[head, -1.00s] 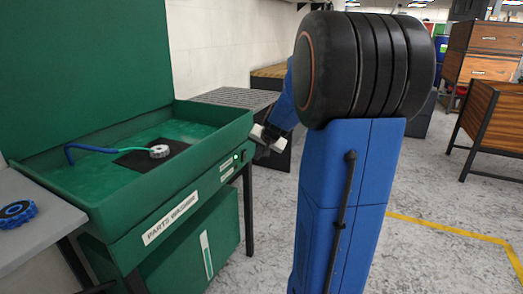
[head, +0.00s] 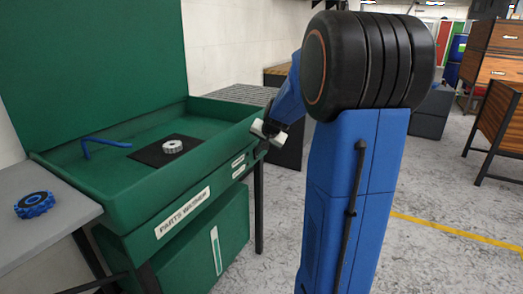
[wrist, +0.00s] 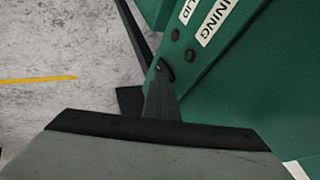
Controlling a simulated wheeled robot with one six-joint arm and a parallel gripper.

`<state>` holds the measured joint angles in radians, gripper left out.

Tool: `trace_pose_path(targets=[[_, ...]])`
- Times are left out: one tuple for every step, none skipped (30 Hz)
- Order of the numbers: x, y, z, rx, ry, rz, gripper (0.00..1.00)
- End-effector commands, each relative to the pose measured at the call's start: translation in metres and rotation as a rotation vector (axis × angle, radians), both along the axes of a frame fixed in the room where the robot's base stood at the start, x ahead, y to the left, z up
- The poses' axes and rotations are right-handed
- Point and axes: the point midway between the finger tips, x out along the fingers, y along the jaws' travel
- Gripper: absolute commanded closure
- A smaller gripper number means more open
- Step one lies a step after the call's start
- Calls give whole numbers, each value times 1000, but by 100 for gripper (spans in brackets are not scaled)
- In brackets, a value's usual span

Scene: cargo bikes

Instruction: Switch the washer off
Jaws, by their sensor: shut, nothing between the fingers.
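The green parts washer (head: 110,205) stands at the left with its lid up. A blue spout (head: 100,143) bends over its basin, with no stream showing. A grey toothed part (head: 172,146) lies on the black mat (head: 150,155) in the basin. My gripper (head: 266,131) is at the right end of the washer's front. In the wrist view my gripper's fingers (wrist: 161,80) are shut and empty, tips close to the green panel; I cannot tell whether they touch it. Two dark round controls or lamps (wrist: 190,56) sit beside the tips, unlit.
A grey bench (head: 50,210) with a blue-rimmed round part (head: 34,204) adjoins the washer on the left. A dark cabinet (head: 287,145) stands behind my gripper. Wooden drawers (head: 492,50) are at the far right. Grey floor with a yellow line (head: 455,233) is open at the right.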

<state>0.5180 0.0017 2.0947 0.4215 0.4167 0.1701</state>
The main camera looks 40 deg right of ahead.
Motion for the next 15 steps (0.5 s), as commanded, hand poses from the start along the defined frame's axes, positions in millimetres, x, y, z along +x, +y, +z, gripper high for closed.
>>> trace_pose_path(targets=[[0,0,0,0,0,0,100],[0,0,0,0,0,0,100],[0,0,0,0,0,0,100],[0,0,0,0,0,0,100],[0,0,0,0,0,0,100],[0,0,1,0,0,0,100],[0,0,2,-1,0,1,100],[0,0,2,-1,0,1,100],[0,0,4,-1,0,0,100],[0,0,5,-1,0,0,100],[0,0,6,-2,-1,2,100],[0,0,8,-2,-2,1,100],[0,0,9,-2,-2,0,100],[0,0,11,-2,-2,0,100],[0,0,12,-2,-2,0,100]])
